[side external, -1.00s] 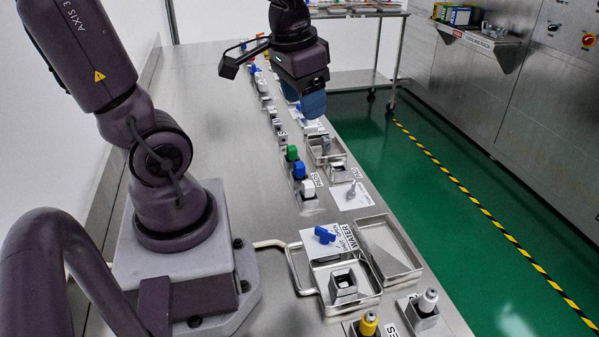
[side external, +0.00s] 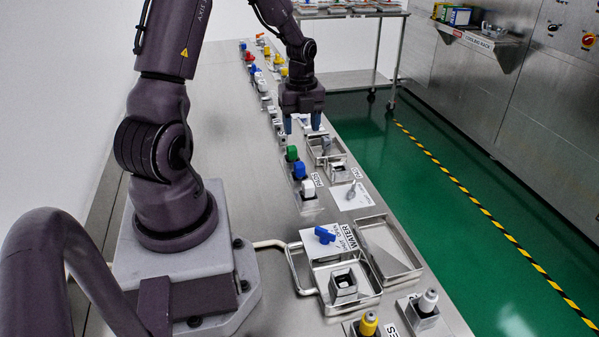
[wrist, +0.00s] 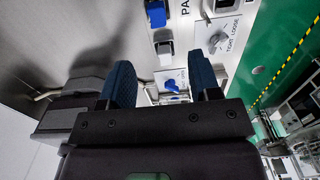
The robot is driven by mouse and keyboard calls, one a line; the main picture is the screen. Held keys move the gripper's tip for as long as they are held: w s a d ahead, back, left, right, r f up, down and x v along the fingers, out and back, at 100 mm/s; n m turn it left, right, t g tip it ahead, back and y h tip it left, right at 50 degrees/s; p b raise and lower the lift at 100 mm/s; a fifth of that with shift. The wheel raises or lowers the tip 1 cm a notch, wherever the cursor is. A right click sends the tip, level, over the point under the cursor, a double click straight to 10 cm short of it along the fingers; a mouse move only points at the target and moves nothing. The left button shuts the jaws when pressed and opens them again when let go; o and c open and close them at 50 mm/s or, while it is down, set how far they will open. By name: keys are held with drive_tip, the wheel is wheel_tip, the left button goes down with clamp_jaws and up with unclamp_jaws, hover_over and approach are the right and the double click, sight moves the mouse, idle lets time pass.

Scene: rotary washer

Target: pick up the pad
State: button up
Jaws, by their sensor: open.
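A row of small blocks stands beside a label reading PADS: a green one (side external: 292,153), a blue one (side external: 299,170) and a white one (side external: 308,187). Which of them is the pad I cannot tell for sure. In the wrist view a blue block (wrist: 156,13) and a pale block (wrist: 164,48) show ahead of the fingers, next to a partly cut-off label. My gripper (side external: 302,123) is open and empty, pointing down over the bench, farther back than the green block. Its two blue fingers frame the wrist view (wrist: 161,70).
A grey tray (side external: 325,163) with metal fittings lies right of the row. Nearer are a lever on a white plate (side external: 351,203), a blue valve handle (side external: 325,235) and an empty shallow tray (side external: 391,246). The bench surface (side external: 215,130) left of the row is clear.

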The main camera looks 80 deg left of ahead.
sight(299, 164)
wheel_tip(299, 164, down, 7)
drive_tip(key=shift+r, duration=0.1)
drive_tip(key=f, duration=0.5)
drive_tip(key=shift+s+a+f, duration=0.1)
drive_tip(key=shift+s+f, duration=0.1)
drive_tip(key=shift+f, duration=0.2)
drive_tip(key=c, duration=1)
drive_tip(key=shift+r, duration=0.1)
